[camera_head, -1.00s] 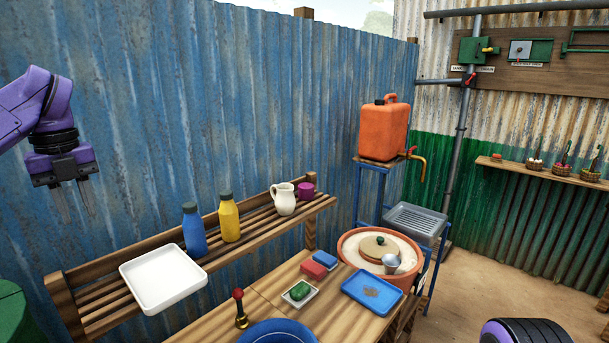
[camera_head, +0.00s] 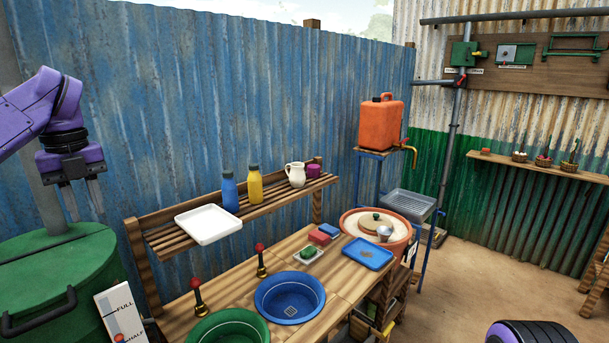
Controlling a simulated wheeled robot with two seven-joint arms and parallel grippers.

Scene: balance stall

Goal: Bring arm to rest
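My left gripper (camera_head: 84,203) hangs at the left of the head view, pointing down in front of the blue corrugated wall. Its two thin fingers are apart with nothing between them. It is above the green drum (camera_head: 62,268) and left of the wooden rack, touching neither as far as I can see. The purple and black arm (camera_head: 45,105) comes in from the left edge. My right gripper is out of view; a dark round part with purple trim shows at the bottom right, and I cannot tell what it is.
The wooden bench (camera_head: 222,290) holds a blue basin (camera_head: 290,298), a green basin (camera_head: 228,328) and red-knobbed levers. The rack above carries a white tray (camera_head: 208,224), bottles and a jug. An orange jerrycan (camera_head: 381,124) stands behind.

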